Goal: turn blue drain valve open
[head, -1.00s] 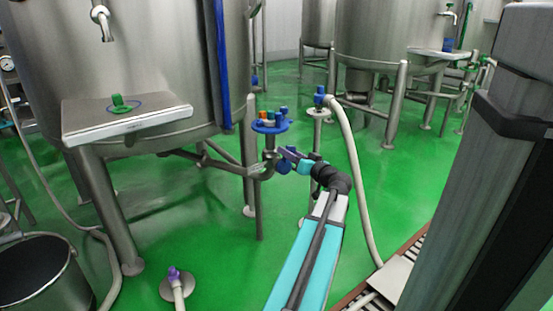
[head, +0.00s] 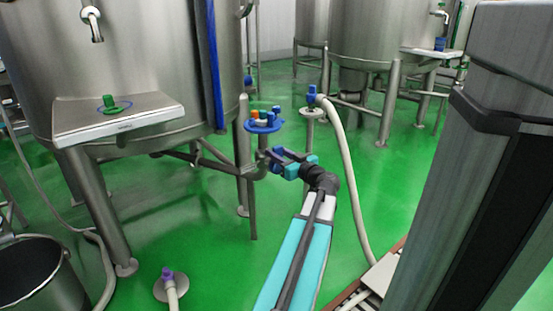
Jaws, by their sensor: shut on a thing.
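The drain pipe (head: 222,169) runs from under the large steel tank on the left to a small valve. The blue handle of the drain valve (head: 272,163) is small and mostly covered by my gripper. My gripper (head: 278,156) is at the end of my teal and white arm, in the middle of the head view. Its jaws are shut on the blue valve handle. The exact angle of the handle cannot be told at this size.
A round blue holder (head: 264,126) with orange and blue pieces stands just above the valve. A white hose (head: 352,190) hangs from a blue-topped stand to the right. A steel bucket (head: 40,275) is at the lower left. Green floor is open behind.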

